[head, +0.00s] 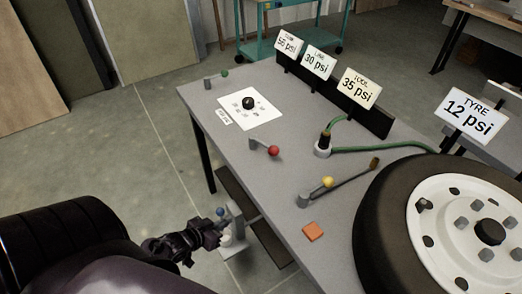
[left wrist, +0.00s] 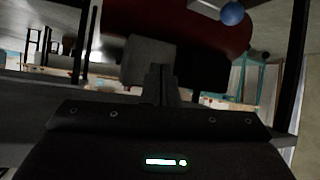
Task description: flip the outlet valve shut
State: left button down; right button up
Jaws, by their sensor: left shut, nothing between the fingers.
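A blue ball knob (head: 220,211) shows beside the table's front left edge, next to a grey block (head: 235,213). No readable label tells me that this is the outlet valve. My left gripper (head: 216,232) is shut and empty, just below the knob in the head view. In the left wrist view the shut fingers (left wrist: 160,80) point toward a red rounded body (left wrist: 205,28), and the blue knob (left wrist: 232,13) is up and to the right, apart from them. The lever under the knob is mostly hidden. My right gripper is not in view.
The grey table (head: 270,210) carries a red-knobbed lever (head: 273,150), a yellow-knobbed lever (head: 327,183), a green-knobbed lever (head: 224,73), an orange square (head: 313,231) and a large wheel (head: 445,225). Psi signs (head: 360,88) stand at the back. The floor to the left is clear.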

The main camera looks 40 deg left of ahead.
pick_arm(q)
jog(key=w+r+m+t+h, duration=0.1)
jog(key=w+r, duration=0.1)
jog(key=r, duration=0.9)
jog(key=w+r+m+t+h+p, duration=0.1)
jog(key=w+r+m+t+h, duration=0.1)
jog(key=r, duration=1)
jog(key=shift+r+t, duration=0.15)
jog(key=shift+t, duration=0.15)
jog(key=shift+w, duration=0.15)
jog(key=p, duration=0.2)
send_near(269, 152)
jog(key=x, duration=0.5)
jog(key=shift+w, duration=0.15)
jog(key=shift+x, duration=0.8)
